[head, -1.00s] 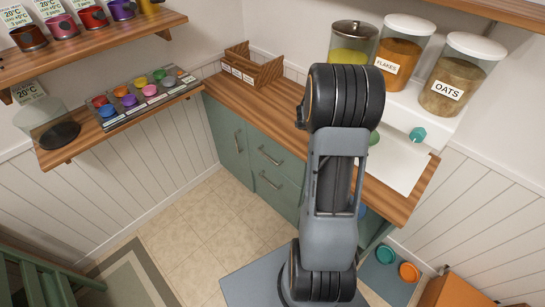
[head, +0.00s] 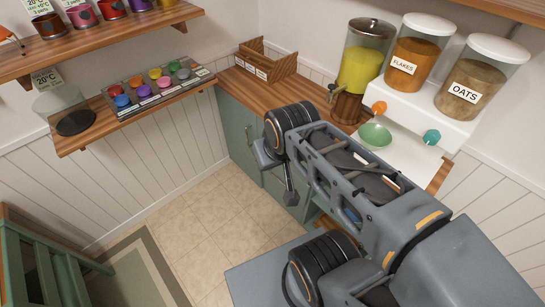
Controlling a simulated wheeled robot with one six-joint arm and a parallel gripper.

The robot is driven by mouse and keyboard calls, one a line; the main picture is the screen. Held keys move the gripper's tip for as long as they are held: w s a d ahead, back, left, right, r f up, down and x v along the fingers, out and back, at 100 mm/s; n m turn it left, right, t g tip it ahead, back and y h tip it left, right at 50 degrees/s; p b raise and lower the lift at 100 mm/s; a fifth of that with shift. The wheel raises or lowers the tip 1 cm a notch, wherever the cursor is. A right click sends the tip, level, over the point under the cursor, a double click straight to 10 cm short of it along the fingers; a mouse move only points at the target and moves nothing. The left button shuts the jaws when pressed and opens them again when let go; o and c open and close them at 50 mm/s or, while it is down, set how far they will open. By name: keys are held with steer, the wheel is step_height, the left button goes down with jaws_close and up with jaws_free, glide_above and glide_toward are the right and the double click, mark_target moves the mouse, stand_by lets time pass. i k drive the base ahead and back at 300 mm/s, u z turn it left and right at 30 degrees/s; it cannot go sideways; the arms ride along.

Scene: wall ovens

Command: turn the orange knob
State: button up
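The orange knob (head: 379,107) is small and round and sits on the front of the white dispenser base (head: 405,112), below the jar labelled FLAKES (head: 411,62). It shows clearly, to the right of my arm's dark round joint. What looks like the end of my arm, with my gripper (head: 290,197), hangs below that joint, left of the knob and well apart from it. It is mostly hidden behind the arm, and I cannot make out its fingers.
A teal knob (head: 432,136) sits under the OATS jar (head: 472,93). A green bowl (head: 375,136) stands below the orange knob. A tall dispenser with yellow contents (head: 360,68) stands to the left. A wooden caddy (head: 265,60) is at the counter's back. The floor (head: 205,225) is clear.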

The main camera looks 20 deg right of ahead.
mark_target(378, 108)
steer(key=u, duration=0.9)
steer(key=k, duration=0.4)
steer(key=z, duration=0.8)
